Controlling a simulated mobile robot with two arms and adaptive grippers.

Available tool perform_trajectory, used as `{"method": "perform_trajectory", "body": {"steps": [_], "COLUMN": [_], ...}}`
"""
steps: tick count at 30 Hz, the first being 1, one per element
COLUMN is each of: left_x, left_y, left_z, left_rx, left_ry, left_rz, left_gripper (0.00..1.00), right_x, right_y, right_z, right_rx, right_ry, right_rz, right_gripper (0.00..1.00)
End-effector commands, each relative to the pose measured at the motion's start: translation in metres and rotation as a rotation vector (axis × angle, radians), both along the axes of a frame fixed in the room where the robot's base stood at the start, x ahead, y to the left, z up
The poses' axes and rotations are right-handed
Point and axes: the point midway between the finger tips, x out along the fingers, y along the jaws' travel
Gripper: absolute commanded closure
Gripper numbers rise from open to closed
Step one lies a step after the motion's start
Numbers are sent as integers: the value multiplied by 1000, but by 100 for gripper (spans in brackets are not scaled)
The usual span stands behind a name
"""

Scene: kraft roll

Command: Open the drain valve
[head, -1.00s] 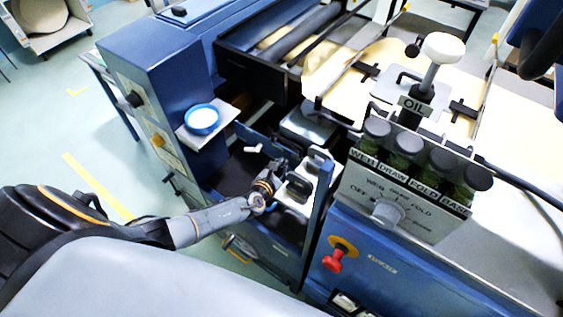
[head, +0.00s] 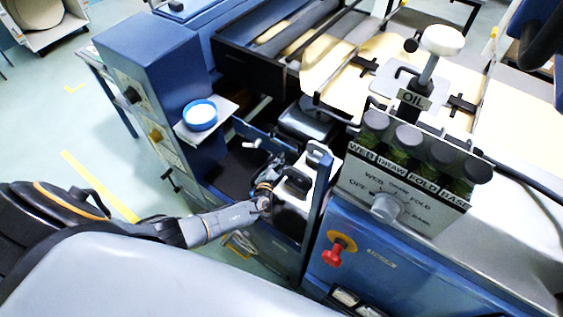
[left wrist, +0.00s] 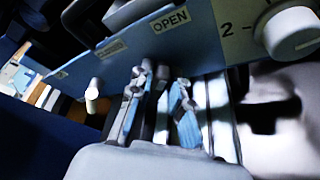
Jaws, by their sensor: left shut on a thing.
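My left gripper (head: 272,172) reaches into the open bay at the front of the blue machine. In the left wrist view its two fingers (left wrist: 160,95) are close together under a blue-grey plate (left wrist: 190,38) with an OPEN label. They are shut on a part that looks like the drain valve's handle. The fingers hide most of it, so its exact position cannot be told. A white-ended peg (left wrist: 92,95) stands left of the fingers, apart from them. My right gripper is not in view.
A blue-rimmed dish (head: 200,115) sits on a small shelf left of the bay. A blue upright panel (head: 318,215) bounds the bay on the right. Beyond it are a selector knob (head: 387,207), a red knob (head: 332,255) and several labelled bottles behind the selector plate.

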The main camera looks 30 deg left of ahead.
Motion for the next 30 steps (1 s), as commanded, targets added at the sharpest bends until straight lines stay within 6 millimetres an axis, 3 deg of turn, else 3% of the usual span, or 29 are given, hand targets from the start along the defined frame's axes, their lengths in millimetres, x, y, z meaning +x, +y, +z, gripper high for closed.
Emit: {"method": "perform_trajectory", "body": {"steps": [5,6,8,20,26,30], "left_x": [0,0,0,-4,-28,-54], "left_y": [0,0,0,-1,-4,-8], "left_z": [0,0,0,0,6,14], "left_rx": [0,0,-1,-4,-4,-5], "left_ry": [-1,-1,-1,0,1,2], "left_rz": [-1,-1,0,0,0,-1], "left_gripper": [100,76,63,63,63,63], "right_x": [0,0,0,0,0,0], "right_y": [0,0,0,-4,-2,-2], "right_z": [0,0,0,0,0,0], "right_rx": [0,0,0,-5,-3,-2], "right_ry": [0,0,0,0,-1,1], "right_rz": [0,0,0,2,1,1], "right_gripper": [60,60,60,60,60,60]}}
